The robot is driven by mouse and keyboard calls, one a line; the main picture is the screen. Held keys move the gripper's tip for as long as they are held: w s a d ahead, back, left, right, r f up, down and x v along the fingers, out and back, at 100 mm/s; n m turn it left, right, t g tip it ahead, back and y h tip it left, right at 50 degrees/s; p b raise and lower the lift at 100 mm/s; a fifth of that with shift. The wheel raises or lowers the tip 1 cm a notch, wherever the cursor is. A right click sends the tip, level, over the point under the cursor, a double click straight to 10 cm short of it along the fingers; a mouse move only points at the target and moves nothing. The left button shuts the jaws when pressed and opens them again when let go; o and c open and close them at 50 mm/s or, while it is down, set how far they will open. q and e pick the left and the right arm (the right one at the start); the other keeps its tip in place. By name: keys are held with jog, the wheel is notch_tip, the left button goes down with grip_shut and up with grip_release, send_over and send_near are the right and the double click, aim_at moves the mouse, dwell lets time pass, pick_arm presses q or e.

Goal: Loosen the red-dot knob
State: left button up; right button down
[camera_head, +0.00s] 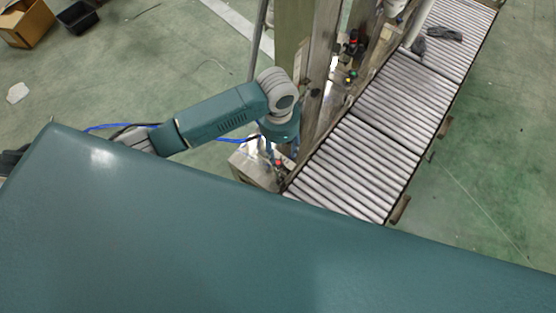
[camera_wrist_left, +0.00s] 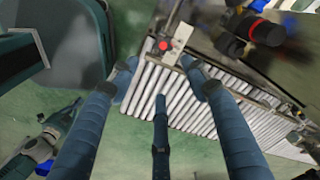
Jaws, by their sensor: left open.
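In the left wrist view a small knob with a red dot (camera_wrist_left: 163,45) stands on a light plate beside the rollers. I take it as the red-dot knob. My left gripper (camera_wrist_left: 160,72) is open and empty, with its dark blue fingers spread below the red dot and apart from it. In the head view my left gripper (camera_head: 270,148) points down beside the post, largely hidden by its own wrist. A small red spot (camera_head: 279,163) shows close by it; I cannot tell whether it is the same knob. My right gripper is in neither view.
A roller conveyor (camera_head: 370,140) runs along the right of a metal post (camera_head: 322,70). Large black and red fittings (camera_wrist_left: 267,33) show at the upper right of the wrist view. A cardboard box (camera_head: 25,22) and black bin (camera_head: 77,17) stand far left on open green floor.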

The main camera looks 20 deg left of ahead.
pick_arm(q)
send_over(278, 163)
notch_tip(278, 163, down, 4)
notch_tip(278, 163, down, 5)
jog(key=shift+f+b, duration=0.2)
jog(key=shift+b, duration=0.2)
jog(key=shift+f, duration=0.4)
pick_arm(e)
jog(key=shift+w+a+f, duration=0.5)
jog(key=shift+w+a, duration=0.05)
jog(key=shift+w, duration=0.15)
pick_arm(q)
jog(key=c, duration=1.1)
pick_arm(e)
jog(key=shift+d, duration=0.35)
